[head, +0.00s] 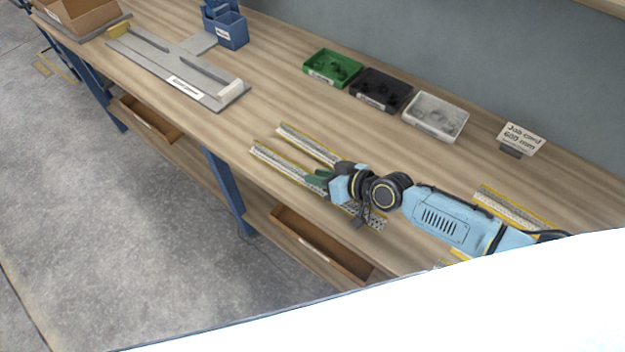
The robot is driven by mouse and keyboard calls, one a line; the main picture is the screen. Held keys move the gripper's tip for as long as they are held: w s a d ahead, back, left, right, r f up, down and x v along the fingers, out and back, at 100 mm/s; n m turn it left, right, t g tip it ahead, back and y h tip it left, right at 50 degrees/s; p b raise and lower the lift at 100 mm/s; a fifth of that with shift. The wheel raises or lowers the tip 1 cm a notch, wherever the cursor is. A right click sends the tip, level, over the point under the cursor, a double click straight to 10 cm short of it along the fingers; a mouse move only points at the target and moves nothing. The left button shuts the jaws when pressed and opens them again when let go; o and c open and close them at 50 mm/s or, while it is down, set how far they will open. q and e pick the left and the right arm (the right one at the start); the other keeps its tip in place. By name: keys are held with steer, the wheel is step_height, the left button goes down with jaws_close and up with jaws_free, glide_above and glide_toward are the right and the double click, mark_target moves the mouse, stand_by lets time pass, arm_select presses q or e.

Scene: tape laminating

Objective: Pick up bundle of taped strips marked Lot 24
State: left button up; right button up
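Long perforated strips with yellow edges lie on the wooden workbench (225,140). One strip bundle (307,144) lies behind my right gripper (316,181). Another strip bundle (280,163) lies nearer the front edge and runs under the gripper, showing again beyond it. More strips (513,206) lie at the right, partly behind my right arm. I cannot read a Lot 24 mark on any of them. My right gripper is low over the front bundle, with dark green fingertips; whether it is open, shut or touching the bundle is unclear. My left gripper is not in view.
Green (333,67), black (380,88) and white (435,116) trays stand along the back, beside a job card (521,138) reading 600 mm. A grey fixture (180,65), blue holder (227,27) and cardboard box (82,12) are at the left. The bench between fixture and strips is clear.

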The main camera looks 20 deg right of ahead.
steer(key=c, duration=0.5)
jaws_close()
